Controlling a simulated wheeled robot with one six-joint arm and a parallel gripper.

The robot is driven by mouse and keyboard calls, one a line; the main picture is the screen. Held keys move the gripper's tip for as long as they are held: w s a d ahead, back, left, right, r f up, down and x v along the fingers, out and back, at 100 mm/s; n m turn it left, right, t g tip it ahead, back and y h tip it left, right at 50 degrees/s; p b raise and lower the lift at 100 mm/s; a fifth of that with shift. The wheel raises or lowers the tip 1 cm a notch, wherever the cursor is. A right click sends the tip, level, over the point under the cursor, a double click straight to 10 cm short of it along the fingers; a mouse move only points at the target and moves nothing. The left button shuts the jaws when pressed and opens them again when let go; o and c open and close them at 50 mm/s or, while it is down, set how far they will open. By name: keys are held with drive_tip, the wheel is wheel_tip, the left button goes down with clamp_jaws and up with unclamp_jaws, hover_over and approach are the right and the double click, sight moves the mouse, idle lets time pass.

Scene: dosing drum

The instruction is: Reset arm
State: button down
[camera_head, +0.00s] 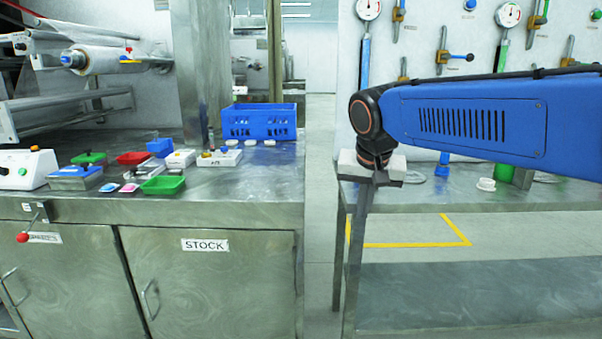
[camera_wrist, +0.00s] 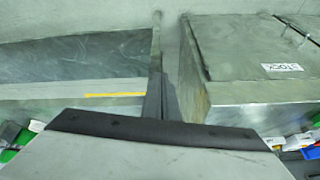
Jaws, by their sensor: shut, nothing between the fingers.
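My blue arm reaches in from the right in the head view, bent down at its wrist. My gripper (camera_head: 364,192) hangs below the wrist at the left front corner of the right-hand steel table, and it is shut with nothing held. It stands in front of the table's leg in the picture, so I cannot tell exactly where the fingertips end. In the wrist view my gripper (camera_wrist: 158,98) shows as dark fingers closed together, between the right-hand table and the STOCK cabinet.
The steel STOCK cabinet (camera_head: 205,270) carries a blue crate (camera_head: 262,122), a green tray (camera_head: 162,185), a red tray (camera_head: 133,157) and several small items. A white ring-shaped part (camera_head: 487,184) lies on the right-hand table (camera_head: 455,202). A gap of bare floor separates cabinet and table.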

drive_tip(key=s+d+f+n, duration=0.1)
drive_tip(key=s+d+f, duration=0.4)
drive_tip(key=s, duration=0.3)
drive_tip(key=s+d+f, duration=0.4)
drive_tip(key=s+f, duration=0.2)
drive_tip(key=s, duration=0.2)
drive_tip(key=s+d+f+n, duration=0.1)
drive_tip(key=s+d+f, duration=0.4)
drive_tip(key=s, duration=0.3)
drive_tip(key=shift+s+d+f+n, duration=0.2)
drive_tip(key=shift+s+d+n, duration=0.1)
